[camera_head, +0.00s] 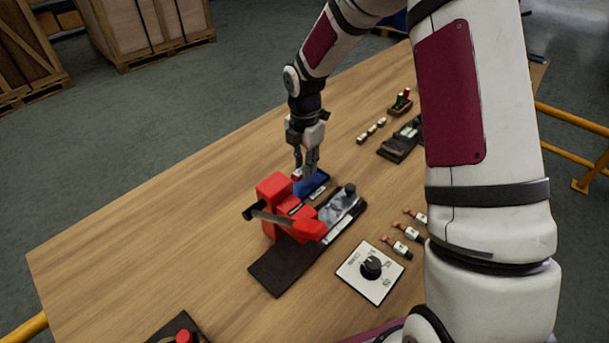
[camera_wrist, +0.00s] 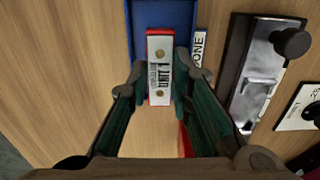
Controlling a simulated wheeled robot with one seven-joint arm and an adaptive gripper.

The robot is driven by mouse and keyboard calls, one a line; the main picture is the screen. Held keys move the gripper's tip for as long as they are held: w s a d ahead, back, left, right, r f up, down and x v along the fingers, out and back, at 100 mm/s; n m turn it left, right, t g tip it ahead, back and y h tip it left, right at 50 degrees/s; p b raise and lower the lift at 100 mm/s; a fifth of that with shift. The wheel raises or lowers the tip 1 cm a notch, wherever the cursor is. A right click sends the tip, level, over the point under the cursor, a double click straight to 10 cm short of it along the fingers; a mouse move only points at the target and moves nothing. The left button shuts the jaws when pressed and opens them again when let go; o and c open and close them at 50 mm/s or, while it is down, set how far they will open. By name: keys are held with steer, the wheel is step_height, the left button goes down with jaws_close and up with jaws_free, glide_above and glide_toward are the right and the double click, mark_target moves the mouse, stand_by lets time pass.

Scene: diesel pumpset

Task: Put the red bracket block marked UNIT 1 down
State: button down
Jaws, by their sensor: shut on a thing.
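The red bracket block marked UNIT 1 (camera_wrist: 159,66) has a white labelled face with brass-coloured dots, seen in the wrist view. My gripper (camera_wrist: 158,88) is shut on its sides. The block is over the near part of a blue tray (camera_wrist: 165,14); I cannot tell whether it touches the tray floor. In the head view my gripper (camera_head: 305,172) points down at the blue tray (camera_head: 313,184), with only a little of the block (camera_head: 297,174) showing between the fingers.
A red machine with a lever (camera_head: 273,191) stands on a dark base just in front of the tray. A metal-faced fixture (camera_head: 341,206) is beside it. A white dial plate (camera_head: 370,271) and several small fittings (camera_head: 407,232) lie to the right.

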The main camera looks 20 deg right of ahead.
mark_target(305, 183)
steer(key=shift+f, duration=1.9)
steer(key=shift+f, duration=0.1)
steer(key=c, duration=1.7)
jaws_free()
